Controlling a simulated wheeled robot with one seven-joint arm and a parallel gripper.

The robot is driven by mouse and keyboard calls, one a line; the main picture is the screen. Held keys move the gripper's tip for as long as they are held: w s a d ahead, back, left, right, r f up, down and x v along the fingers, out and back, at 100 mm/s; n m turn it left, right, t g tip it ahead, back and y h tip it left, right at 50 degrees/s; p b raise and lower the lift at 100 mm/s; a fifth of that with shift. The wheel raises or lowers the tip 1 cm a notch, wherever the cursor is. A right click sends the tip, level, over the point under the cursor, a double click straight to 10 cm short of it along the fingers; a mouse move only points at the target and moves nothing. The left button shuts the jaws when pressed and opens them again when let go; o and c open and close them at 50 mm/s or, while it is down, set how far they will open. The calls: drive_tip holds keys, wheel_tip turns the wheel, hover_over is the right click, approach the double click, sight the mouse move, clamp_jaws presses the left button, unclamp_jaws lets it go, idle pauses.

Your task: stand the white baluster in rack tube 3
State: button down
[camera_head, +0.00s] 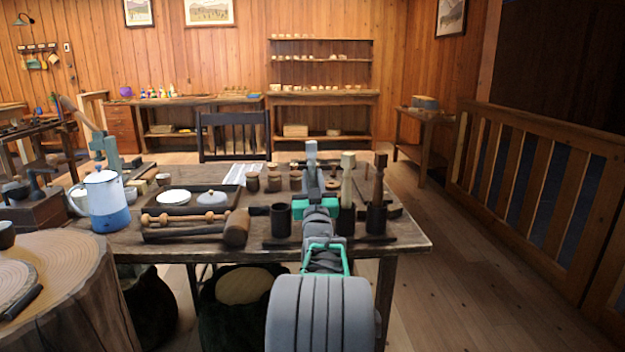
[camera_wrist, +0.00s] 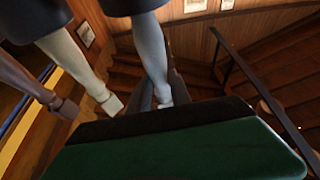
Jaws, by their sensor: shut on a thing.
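The white baluster (camera_head: 311,152) stands upright beyond my arm, its lower part hidden by my wrist. In the wrist view, which looks upside down, the white baluster (camera_wrist: 149,48) runs up to a dark tube at the top edge and appears to enter it. My gripper (camera_wrist: 164,92) is shut on it near its square end. A cream baluster (camera_head: 348,185) stands in a dark rack tube (camera_head: 345,222) to the right. A dark brown baluster (camera_head: 379,185) stands in the rightmost tube (camera_head: 376,219). The leftmost tube (camera_head: 280,220) looks empty. No tube numbers are readable.
Left of the rack are a mallet (camera_head: 236,229), a dark tray (camera_head: 226,207) with plates and a blue-white coffee pot (camera_head: 105,202). Small wooden pots (camera_head: 274,181) stand behind the rack. The table's right edge is close to the rack; open floor lies beyond.

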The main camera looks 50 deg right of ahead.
drive_tip(key=shift+r, duration=0.1)
drive_tip(key=c, duration=1.1)
unclamp_jaws()
drive_tip(key=shift+s+a, duration=0.1)
drive_tip(key=v, duration=0.7)
drive_tip(key=shift+s+a+f, duration=0.15)
drive_tip(key=shift+a+f, duration=0.1)
